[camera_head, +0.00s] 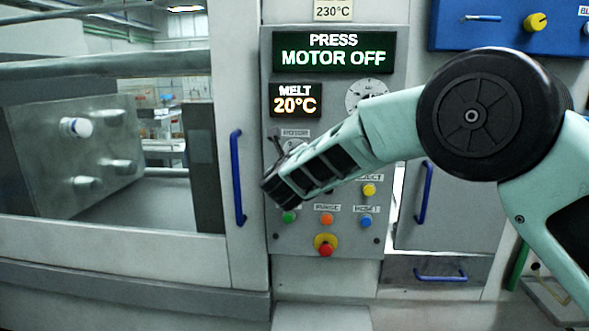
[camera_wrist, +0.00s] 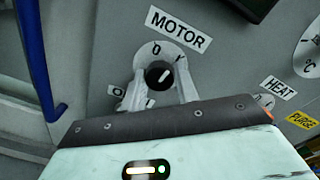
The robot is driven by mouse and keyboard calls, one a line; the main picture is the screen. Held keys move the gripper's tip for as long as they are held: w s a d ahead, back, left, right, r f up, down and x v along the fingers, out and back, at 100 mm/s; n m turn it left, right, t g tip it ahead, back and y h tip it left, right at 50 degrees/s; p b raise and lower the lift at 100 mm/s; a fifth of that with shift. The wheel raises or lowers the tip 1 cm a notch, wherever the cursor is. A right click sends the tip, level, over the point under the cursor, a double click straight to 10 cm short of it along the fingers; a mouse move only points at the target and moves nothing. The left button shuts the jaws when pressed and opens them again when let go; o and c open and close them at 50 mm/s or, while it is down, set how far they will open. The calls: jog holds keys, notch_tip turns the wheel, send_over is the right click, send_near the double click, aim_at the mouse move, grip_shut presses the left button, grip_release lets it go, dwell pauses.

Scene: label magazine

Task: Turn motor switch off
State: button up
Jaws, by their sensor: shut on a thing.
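The motor switch (camera_wrist: 159,75) is a round black knob with a white line, on a pale dial below the MOTOR label (camera_wrist: 179,29) in the wrist view. The dial bears the marks 0 and I. The white line slants up to the right and appears to point toward the I side. My gripper (camera_wrist: 158,85) has one finger on each side of the knob and is shut on it. In the head view my gripper (camera_head: 283,148) reaches the panel just below the MOTOR label (camera_head: 296,133), and my wrist hides most of the knob.
The display (camera_head: 333,52) reads PRESS MOTOR OFF. Below my wrist are green (camera_head: 289,217), orange (camera_head: 327,219) and blue (camera_head: 365,221) buttons and a red emergency knob (camera_head: 325,249). A blue handle (camera_head: 237,178) stands left of the panel. The HEAT label (camera_wrist: 279,87) is at right.

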jog(key=shift+n+b, duration=0.65)
jog(key=shift+n, duration=3.55)
jog(key=o, duration=1)
jog(key=shift+c, duration=0.2)
jog(key=shift+s, duration=0.15)
jog(key=s+b, duration=0.6)
jog(key=s, duration=1.1)
jog(key=shift+a+r, duration=0.25)
jog(key=shift+s+a+n, duration=0.1)
jog(key=shift+n, duration=0.2)
